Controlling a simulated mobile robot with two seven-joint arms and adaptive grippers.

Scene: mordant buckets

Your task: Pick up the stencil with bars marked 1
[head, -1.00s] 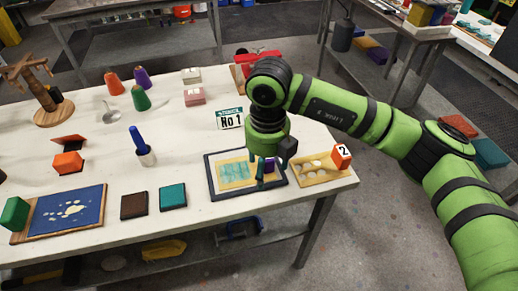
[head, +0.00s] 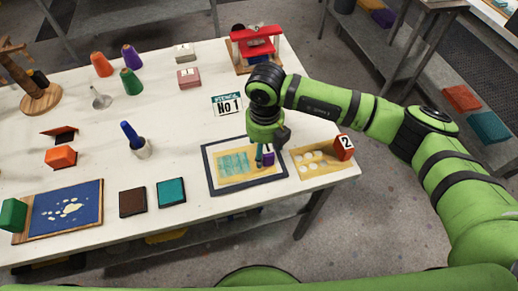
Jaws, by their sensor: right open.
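The stencil with bars (head: 235,165) is a yellow sheet with teal bars, lying inside a dark-framed board (head: 211,187) near the table's front right. A purple block marked 1 (head: 268,158) stands at its right end. My right gripper (head: 262,155) points down over that end, open, with a finger close beside the purple block. The gripper hides part of the block and sheet, and I cannot tell whether it touches them. My left gripper is not in view.
A card reading No 1 (head: 227,105) lies behind the board. A red press (head: 257,48) stands at the back. Teal (head: 171,192) and brown (head: 133,202) pads, a blue-handled tool in a cup (head: 135,140) and a blue board (head: 65,209) are to the left.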

